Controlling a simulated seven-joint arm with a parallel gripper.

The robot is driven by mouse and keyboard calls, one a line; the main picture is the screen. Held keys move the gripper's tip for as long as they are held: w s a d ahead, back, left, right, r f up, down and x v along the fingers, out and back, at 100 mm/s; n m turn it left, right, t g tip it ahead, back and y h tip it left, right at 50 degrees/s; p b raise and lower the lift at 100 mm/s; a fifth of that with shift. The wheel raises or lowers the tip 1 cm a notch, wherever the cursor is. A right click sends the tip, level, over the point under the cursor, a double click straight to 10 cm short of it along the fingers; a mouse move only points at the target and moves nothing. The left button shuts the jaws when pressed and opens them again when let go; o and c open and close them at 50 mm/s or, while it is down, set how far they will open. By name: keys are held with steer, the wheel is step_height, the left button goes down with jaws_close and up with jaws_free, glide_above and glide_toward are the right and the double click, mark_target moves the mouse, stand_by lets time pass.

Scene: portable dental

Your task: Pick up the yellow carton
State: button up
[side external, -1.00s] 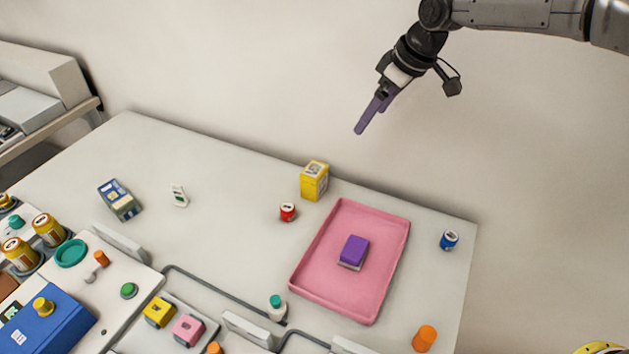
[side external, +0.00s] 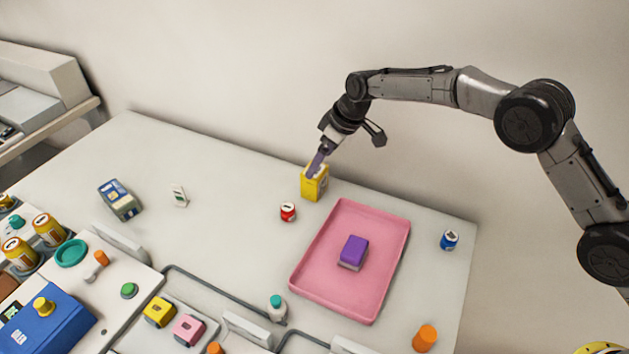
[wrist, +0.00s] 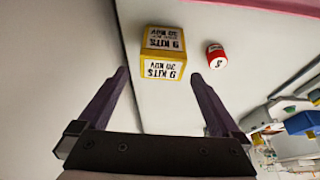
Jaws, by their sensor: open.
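The yellow carton (side external: 315,186) stands upright on the white table near its back edge, left of the pink tray. In the wrist view the carton (wrist: 163,69) shows its white labels with dark print, ahead of and between the finger lines. My gripper (side external: 315,170) is open and empty; in the side view its purple fingers overlap the carton's top. In the wrist view the gripper (wrist: 160,90) has its two fingers wide apart, with the carton beyond the tips. Whether the fingers touch the carton cannot be told from the side view.
The pink tray (side external: 330,285) holds a purple block (side external: 354,251). A blue can (side external: 449,239) and an orange cylinder (side external: 425,338) stand to the right. The table left of the red can is mostly clear.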

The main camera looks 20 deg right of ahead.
mark_target(314, 181)
steer(key=shift+s+x, duration=0.1)
steer(key=shift+x, duration=1.25)
steer(key=shift+s+x, duration=0.15)
steer(key=shift+x, duration=1.2)
steer(key=shift+c, duration=0.2)
steer(key=c, duration=1.2)
steer(key=shift+c, duration=0.2)
steer(key=shift+r, duration=0.15)
